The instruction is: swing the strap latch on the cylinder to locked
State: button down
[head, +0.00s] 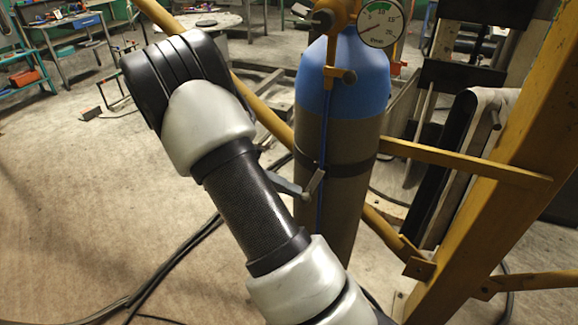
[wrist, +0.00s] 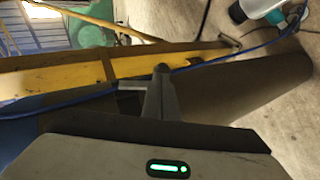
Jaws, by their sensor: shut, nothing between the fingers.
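The gas cylinder (head: 342,130) stands upright, with a blue top and a brown body. A dark strap (head: 362,168) runs around its middle. The strap latch (head: 315,181) is a small pale lever at the front of the strap, tilted with its lower end to the left. My gripper (head: 298,191) comes in from the left behind my arm, its fingers shut and empty. The fingertips are at or very near the lever's lower end; I cannot tell if they touch. In the wrist view the shut fingers (wrist: 161,72) lie in front of the cylinder (wrist: 235,90).
A thin blue hose (head: 322,120) runs down the cylinder's front from a valve with a gauge (head: 380,23). Yellow frame beams (head: 490,165) stand right of and behind the cylinder. Cables (head: 170,265) lie on the floor. The floor at left is mostly open.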

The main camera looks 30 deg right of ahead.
jog(key=shift+s+d+f+n+g+h+b, duration=0.15)
jog(key=shift+s+d+f+g+h+b, duration=0.1)
jog(key=shift+f+g+h, duration=0.15)
jog(key=shift+s+d+f+n+g+h+b, duration=0.15)
jog(key=shift+s+f+g+h+b, duration=0.1)
jog(key=shift+f+g+h, duration=0.15)
jog(key=shift+s+d+f, duration=0.1)
jog(key=shift+f, duration=0.05)
